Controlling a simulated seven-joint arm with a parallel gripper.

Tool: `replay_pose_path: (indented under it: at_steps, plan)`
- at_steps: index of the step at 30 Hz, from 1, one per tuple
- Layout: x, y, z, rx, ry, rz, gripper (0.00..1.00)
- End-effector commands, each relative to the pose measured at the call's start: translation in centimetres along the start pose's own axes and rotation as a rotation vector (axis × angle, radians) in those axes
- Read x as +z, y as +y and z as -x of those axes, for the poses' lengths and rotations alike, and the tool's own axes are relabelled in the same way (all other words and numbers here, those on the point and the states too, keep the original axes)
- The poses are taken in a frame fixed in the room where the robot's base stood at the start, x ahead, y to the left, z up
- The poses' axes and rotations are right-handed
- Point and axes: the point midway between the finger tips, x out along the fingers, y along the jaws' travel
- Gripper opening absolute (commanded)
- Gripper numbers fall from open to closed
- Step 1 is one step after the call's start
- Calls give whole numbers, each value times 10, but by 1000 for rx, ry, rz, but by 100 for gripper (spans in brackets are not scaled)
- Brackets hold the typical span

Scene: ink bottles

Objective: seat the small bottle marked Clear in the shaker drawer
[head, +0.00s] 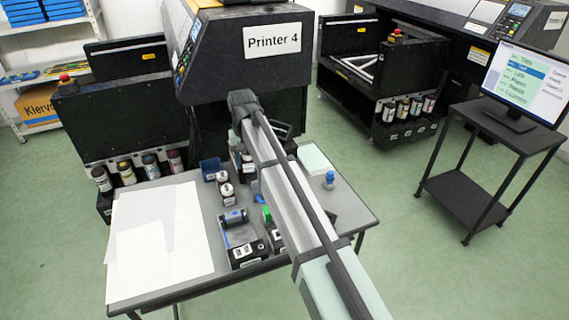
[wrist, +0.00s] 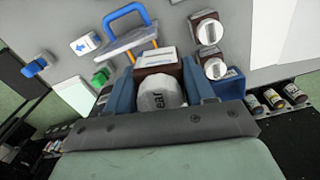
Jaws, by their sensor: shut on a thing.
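In the wrist view my gripper (wrist: 162,95) has its two blue fingers closed on both sides of the small bottle marked Clear (wrist: 160,90). Its white cap faces the camera, with the letters "ear" showing. A brown body and a white label show beyond the cap. In the head view my arm hides most of the gripper and bottle. A blue-handled frame (wrist: 125,40) lies just beyond the bottle in the wrist view. I cannot tell for sure which part is the shaker drawer.
Two brown bottles with white caps (wrist: 209,31) stand to the right in the wrist view. A blue bin (head: 210,169), a black device (head: 241,235), white sheets (head: 160,240) and a blue-capped bottle (head: 329,180) are on the grey table. Printer 4 (head: 235,50) stands behind.

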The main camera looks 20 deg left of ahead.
Motion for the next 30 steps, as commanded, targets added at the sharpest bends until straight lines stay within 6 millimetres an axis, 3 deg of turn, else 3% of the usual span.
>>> replay_pose_path:
  at_steps: [1, 6, 21, 30]
  plan:
    - [-3, -22, 2, 0, 0, 15, 23]
    - [-1, -66, 6, 1, 1, 41, 23]
    - [2, -140, 4, 4, 1, 107, 23]
    - [-10, -102, -14, 5, 2, 142, 23]
